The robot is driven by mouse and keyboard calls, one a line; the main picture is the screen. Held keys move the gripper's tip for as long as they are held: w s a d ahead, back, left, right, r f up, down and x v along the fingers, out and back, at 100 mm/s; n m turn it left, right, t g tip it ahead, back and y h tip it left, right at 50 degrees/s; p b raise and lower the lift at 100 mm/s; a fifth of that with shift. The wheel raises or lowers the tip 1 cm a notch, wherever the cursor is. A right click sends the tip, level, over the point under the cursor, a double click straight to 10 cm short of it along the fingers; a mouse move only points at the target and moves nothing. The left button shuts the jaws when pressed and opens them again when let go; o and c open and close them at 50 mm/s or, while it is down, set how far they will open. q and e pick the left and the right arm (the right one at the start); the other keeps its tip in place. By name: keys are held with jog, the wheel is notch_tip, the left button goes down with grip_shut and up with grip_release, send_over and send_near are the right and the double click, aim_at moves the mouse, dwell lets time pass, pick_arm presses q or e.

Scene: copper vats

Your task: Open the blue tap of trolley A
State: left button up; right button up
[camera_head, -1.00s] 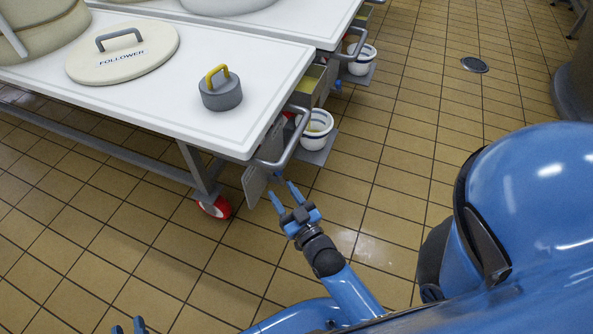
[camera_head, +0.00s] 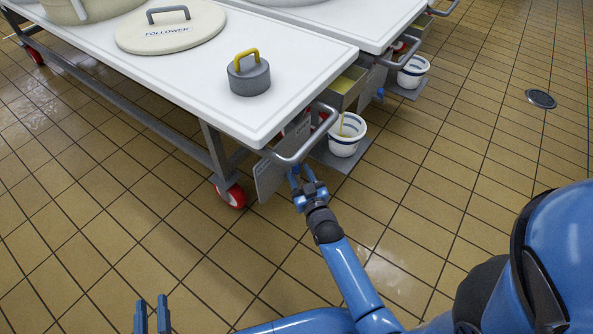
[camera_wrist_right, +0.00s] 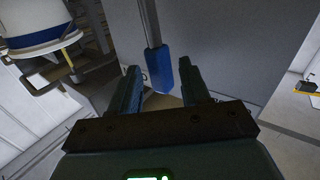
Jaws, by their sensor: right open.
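The blue tap handle (camera_wrist_right: 158,65) shows in the right wrist view, a blue grip on a thin grey stem in front of a grey panel. It lies in line with the gap between the fingertips of my right gripper (camera_wrist_right: 159,78), which is open; I cannot tell whether they touch it. In the head view my right gripper (camera_head: 301,172) is under the push bar at the near trolley's (camera_head: 262,125) corner, and that tap cannot be made out there. My left gripper (camera_head: 152,312) is open and empty over the floor at lower left. No letter marking a trolley is legible.
A grey push bar (camera_head: 303,150) juts out above my right gripper. A grey panel (camera_head: 275,172) hangs beside it. A white bucket (camera_head: 345,146) with a thin yellowish streak above it stands close by. Another blue handle (camera_head: 378,94) is on the farther trolley. Floor to the right is clear.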

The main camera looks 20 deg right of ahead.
aim_at(298, 170)
jog(key=shift+w+a+b, duration=0.1)
jog(key=shift+w+b, duration=0.35)
jog(key=shift+w, duration=1.2)
grip_shut()
